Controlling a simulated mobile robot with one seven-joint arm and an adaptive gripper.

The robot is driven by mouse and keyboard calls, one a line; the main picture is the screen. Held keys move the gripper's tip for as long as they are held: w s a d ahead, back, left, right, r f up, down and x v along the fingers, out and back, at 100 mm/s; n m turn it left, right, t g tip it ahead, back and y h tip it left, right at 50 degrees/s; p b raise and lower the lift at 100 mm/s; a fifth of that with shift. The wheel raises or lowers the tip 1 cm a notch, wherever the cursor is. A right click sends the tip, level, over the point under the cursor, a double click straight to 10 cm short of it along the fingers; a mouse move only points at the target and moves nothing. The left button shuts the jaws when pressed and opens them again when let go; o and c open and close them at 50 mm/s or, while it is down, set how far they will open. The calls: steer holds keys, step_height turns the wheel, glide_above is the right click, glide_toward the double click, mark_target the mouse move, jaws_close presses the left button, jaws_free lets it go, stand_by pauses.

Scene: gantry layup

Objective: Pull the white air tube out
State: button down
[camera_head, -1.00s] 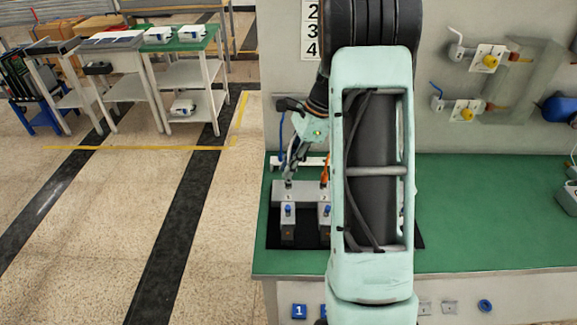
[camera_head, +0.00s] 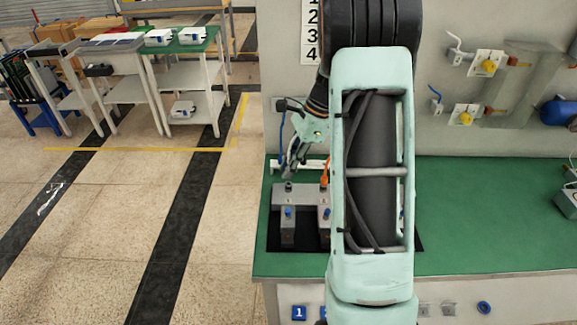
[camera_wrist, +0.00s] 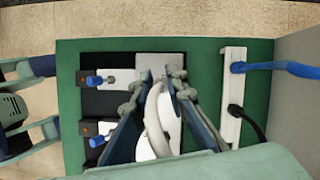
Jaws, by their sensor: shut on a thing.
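My gripper (camera_wrist: 158,82) is shut on the white air tube (camera_wrist: 155,125), which shows between the two fingers in the wrist view and curves back toward the wrist. In the head view my gripper (camera_head: 286,168) is just above the left fitting of the grey block (camera_head: 300,197), tilted down to it. The block also shows in the wrist view (camera_wrist: 158,72), partly behind the fingers. The tube's end is hidden by the fingertips, and I cannot tell whether it still touches a fitting.
A white bar (camera_wrist: 233,100) beside the block carries a blue tube (camera_wrist: 285,67) and a black tube (camera_wrist: 250,122). An orange piece (camera_head: 325,173) stands by the block.

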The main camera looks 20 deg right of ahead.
steer(key=shift+r+p, duration=1.35)
steer(key=shift+r, duration=0.3)
steer(key=shift+s+f, duration=0.1)
